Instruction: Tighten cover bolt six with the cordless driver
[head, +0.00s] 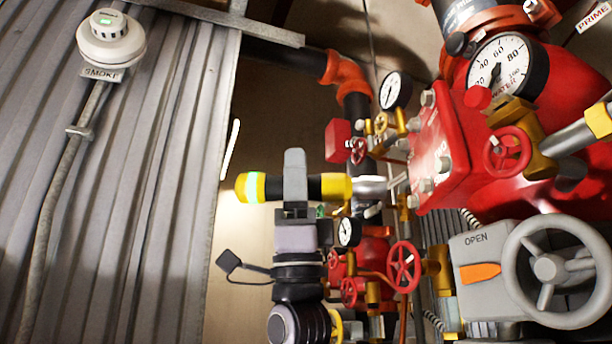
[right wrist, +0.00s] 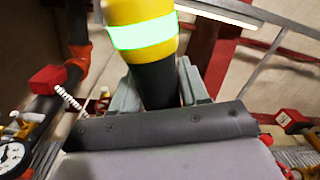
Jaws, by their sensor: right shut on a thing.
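The cordless driver (head: 336,187) is yellow and black with a pale reflective band at its left end and a silver nose at its right. It lies level in the head view, nose towards the red cover (head: 432,140). My right gripper (head: 294,178) is shut around its black middle. In the right wrist view the driver (right wrist: 142,35) rises between the fingers of my gripper (right wrist: 162,85). The cover carries several pale bolts, one being a lower bolt (head: 426,186). I cannot read bolt numbers or tell whether the tip touches one. My left gripper is out of view.
A grey valve housing marked OPEN (head: 480,265) with a large handwheel (head: 548,268) stands at lower right. Gauges, including a large water gauge (head: 508,68), and small red handwheels (head: 404,266) crowd the pipes. Corrugated wall (head: 120,200) fills the left.

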